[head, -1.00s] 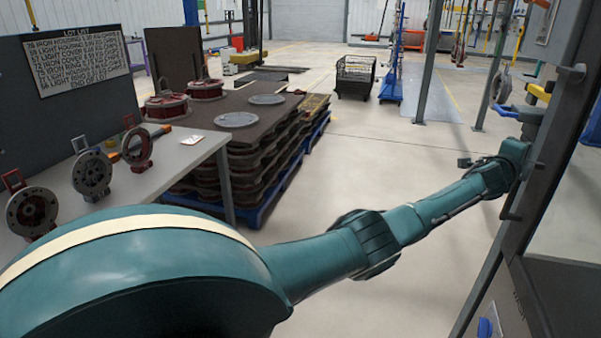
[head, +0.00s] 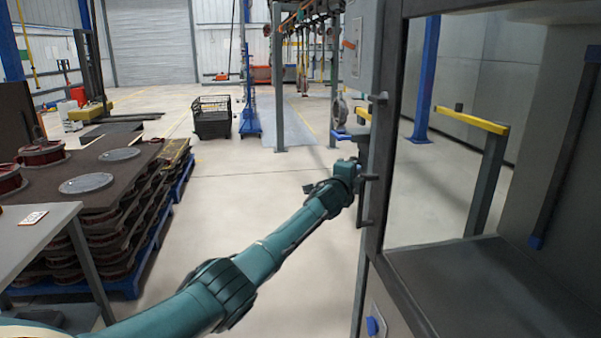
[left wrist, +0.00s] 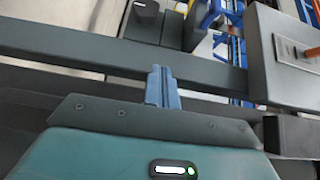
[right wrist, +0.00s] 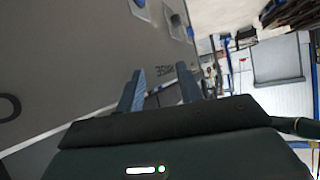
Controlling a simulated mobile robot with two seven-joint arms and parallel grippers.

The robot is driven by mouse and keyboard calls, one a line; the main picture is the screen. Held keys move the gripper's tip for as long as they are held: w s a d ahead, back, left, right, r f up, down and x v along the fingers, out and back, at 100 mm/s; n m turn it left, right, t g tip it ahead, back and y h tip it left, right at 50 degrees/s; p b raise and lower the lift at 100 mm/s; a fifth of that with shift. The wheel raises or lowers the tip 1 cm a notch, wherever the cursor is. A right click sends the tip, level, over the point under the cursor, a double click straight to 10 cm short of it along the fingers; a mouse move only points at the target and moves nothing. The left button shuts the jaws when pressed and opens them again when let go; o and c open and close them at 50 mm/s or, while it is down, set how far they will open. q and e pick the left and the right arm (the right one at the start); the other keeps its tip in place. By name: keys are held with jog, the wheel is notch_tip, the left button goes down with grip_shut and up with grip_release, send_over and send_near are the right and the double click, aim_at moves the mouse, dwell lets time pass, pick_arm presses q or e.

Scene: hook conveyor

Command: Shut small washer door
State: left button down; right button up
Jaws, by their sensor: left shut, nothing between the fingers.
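The small washer (head: 440,265) is the grey cabinet at the right of the head view, with a wide opening or window. Its dark upright edge (head: 378,190) carries short handle-like pegs; I cannot tell which part is the door. My left arm reaches that edge, and the left gripper (head: 362,177) is at its outer side, fingertips hard to make out. In the left wrist view the blue fingers (left wrist: 161,86) are together and empty, over or against a dark grey bar (left wrist: 110,52). My right gripper (right wrist: 158,88) has its fingers apart, near a grey lettered panel (right wrist: 70,60).
A grey table (head: 40,240) and a stack of dark trays on a blue pallet (head: 120,285) stand at the left. A yellow-topped post (head: 487,175) shows through the washer's opening. A black wire cart (head: 211,117) is farther back. The middle floor is clear.

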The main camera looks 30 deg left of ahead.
pick_arm(q)
jog(key=s+a+p, duration=0.1)
jog(key=s+a, duration=0.6)
jog(key=a, duration=0.2)
jog(key=shift+a+f, duration=0.15)
jog(key=shift+a, duration=0.2)
pick_arm(e)
jog(key=shift+s+r, duration=0.15)
jog(key=shift+r, duration=0.05)
